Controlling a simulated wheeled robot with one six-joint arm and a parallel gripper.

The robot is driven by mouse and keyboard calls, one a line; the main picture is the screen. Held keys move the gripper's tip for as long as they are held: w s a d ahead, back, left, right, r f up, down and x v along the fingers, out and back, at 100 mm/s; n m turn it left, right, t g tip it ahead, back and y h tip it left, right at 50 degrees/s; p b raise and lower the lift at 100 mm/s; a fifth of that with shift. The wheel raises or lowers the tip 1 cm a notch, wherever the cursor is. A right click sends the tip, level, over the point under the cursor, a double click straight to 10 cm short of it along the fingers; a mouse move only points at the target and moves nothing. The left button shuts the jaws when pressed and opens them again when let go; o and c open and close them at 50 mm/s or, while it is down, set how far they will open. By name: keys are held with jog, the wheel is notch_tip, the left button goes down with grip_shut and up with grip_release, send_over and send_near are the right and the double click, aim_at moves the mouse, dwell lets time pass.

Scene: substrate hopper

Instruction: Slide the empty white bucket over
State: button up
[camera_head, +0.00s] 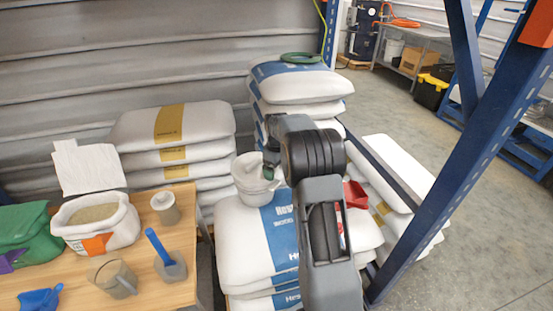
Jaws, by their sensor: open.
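A white bucket (252,188) stands upright on the stack of white and blue sacks (241,240), right of the wooden table. My arm reaches up from the bottom and bends toward the bucket. My gripper (269,172) is open at the bucket's upper right side. My wrist and the dark fingertips hide part of the rim, and I cannot tell whether they touch it. The inside of the bucket is mostly hidden from this angle.
The wooden table (75,275) at left holds an open sack (98,222), a jug (112,277), a blue-handled scoop (167,258) and a small container (165,207). Taller sack stacks (300,84) stand behind.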

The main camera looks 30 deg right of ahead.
aim_at(267, 186)
notch_tip(267, 186, down, 8)
jog(key=shift+r, duration=0.15)
dwell(0.3)
jog(key=c, duration=1.2)
jog(key=shift+c, duration=0.2)
jog(key=shift+w+a, duration=0.35)
jog(key=shift+a, duration=0.6)
jog(key=shift+w+a, duration=0.3)
jog(key=shift+a, duration=0.6)
jog(key=o, duration=1.2)
jog(key=shift+d, duration=0.1)
